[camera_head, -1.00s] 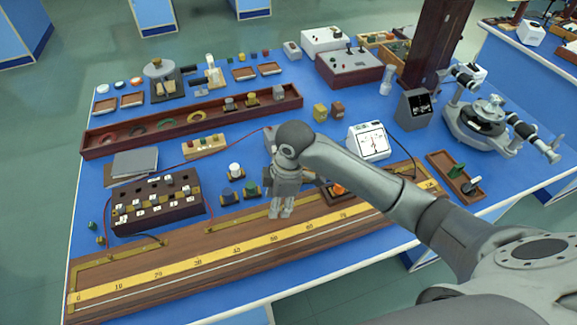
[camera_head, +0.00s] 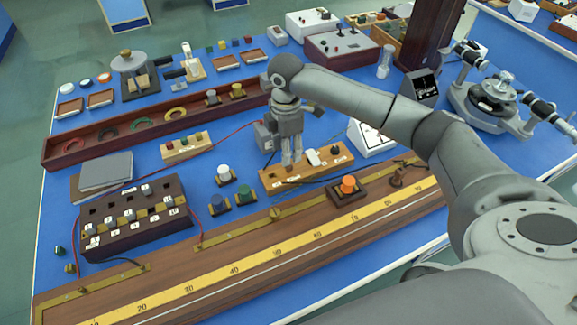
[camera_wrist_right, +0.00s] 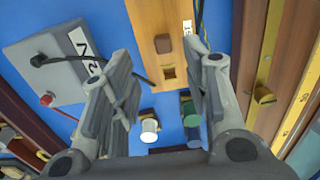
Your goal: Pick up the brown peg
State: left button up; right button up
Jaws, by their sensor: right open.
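My right gripper (camera_head: 292,164) points down over the left part of the block. In the wrist view its fingers (camera_wrist_right: 163,72) are apart and empty, with the peg between and beyond them. My left gripper is out of view.
An orange-topped piece (camera_head: 348,184) and the ruler board (camera_head: 240,265) lie in front. The resistance box (camera_head: 140,220) is farther left.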

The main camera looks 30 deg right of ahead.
aim_at(289, 168)
jog(key=shift+f, duration=0.3)
jog(key=f, duration=0.1)
jog(key=f+p, duration=0.1)
jog(key=f, duration=0.2)
jog(key=shift+s+f, duration=0.15)
jog(key=shift+s, duration=0.15)
jog(key=shift+f, duration=0.3)
jog(key=shift+c, duration=0.4)
jog(key=c, duration=0.5)
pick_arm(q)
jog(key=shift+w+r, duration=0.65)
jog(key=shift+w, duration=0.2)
pick_arm(e)
jog(key=c, duration=0.4)
